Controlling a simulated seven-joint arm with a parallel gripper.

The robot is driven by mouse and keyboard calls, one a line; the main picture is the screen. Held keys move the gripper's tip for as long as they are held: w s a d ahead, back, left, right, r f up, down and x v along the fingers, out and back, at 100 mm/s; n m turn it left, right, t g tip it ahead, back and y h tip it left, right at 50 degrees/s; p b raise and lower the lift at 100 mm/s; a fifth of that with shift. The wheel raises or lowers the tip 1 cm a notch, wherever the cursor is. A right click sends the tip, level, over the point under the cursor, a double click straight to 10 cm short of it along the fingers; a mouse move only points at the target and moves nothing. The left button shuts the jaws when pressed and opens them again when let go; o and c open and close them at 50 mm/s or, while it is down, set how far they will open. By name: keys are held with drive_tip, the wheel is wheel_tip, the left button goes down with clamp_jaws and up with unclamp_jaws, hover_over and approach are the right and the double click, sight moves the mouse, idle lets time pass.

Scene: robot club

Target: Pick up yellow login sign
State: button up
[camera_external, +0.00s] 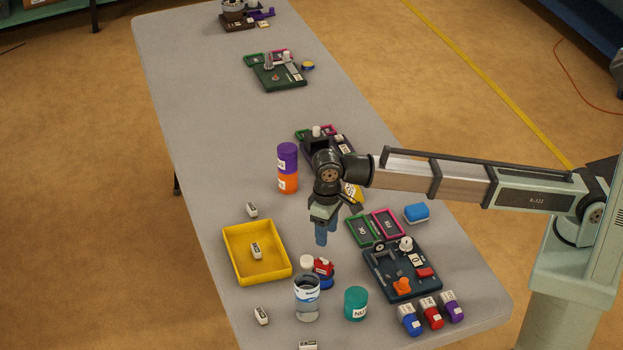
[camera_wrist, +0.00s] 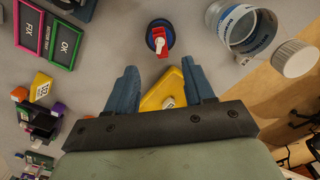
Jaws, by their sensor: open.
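The yellow login sign (camera_external: 352,193) stands partly hidden behind my wrist, near the green and pink cards. In the wrist view, a yellow piece with a white label (camera_wrist: 42,88) on the left appears to be this sign; its lettering is too small to read surely. My gripper (camera_external: 321,239) points down with blue fingers apart and empty, above the table. It also shows in the wrist view (camera_wrist: 160,86), with the sign well to the left of the fingers. A yellow area with a small white block, seemingly the yellow tray (camera_wrist: 176,80), shows between the fingers.
The yellow tray (camera_external: 232,265) lies left of my gripper. A clear bottle (camera_external: 306,305), a red-and-blue piece (camera_external: 323,270) and a teal jar (camera_external: 356,304) stand in front. A stacked purple-and-orange jar pair (camera_external: 287,166) is behind. A dark kit board (camera_external: 402,282) lies right.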

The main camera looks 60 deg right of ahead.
drive_tip(key=shift+o, duration=0.5)
drive_tip(key=o, duration=0.8)
drive_tip(key=m, duration=0.4)
hover_over(355, 189)
drive_tip(key=w+d, duration=0.2)
drive_tip(key=f, duration=0.1)
drive_tip(key=shift+s+f+n, duration=0.2)
drive_tip(key=shift+f+n, duration=2.85)
drive_tip(key=shift+f, duration=0.55)
drive_tip(key=shift+s+f+n, duration=0.15)
drive_tip(key=shift+f+n, duration=2.9)
drive_tip(key=shift+f, duration=0.55)
